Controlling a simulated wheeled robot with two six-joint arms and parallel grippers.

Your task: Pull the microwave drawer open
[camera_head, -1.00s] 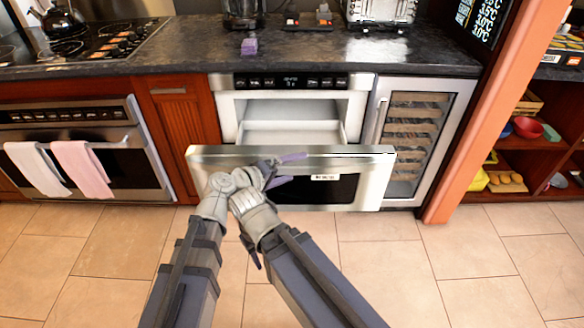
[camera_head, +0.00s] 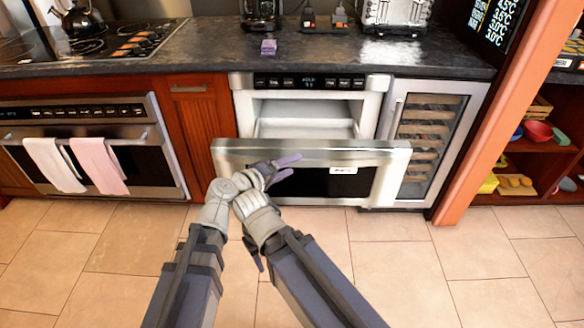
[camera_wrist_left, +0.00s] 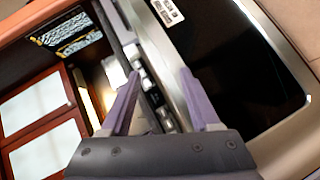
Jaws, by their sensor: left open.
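The microwave drawer (camera_head: 375,158) stands pulled out from the microwave (camera_head: 309,82) under the counter. Its steel-edged front with a dark window faces me, and the pale inside (camera_head: 300,128) shows behind it. My left gripper (camera_head: 290,168) is in front of the drawer front's left half, its purple fingers apart. In the left wrist view, the fingers (camera_wrist_left: 159,80) are spread near the drawer's steel edge, with the dark window (camera_wrist_left: 235,60) at the right. I cannot tell whether they touch the edge.
An oven (camera_head: 95,148) with two towels is at the left, and a wine cooler (camera_head: 430,140) stands right of the drawer. An orange post (camera_head: 480,150) and open shelves (camera_head: 520,150) are further right. The tiled floor (camera_head: 400,260) in front is clear.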

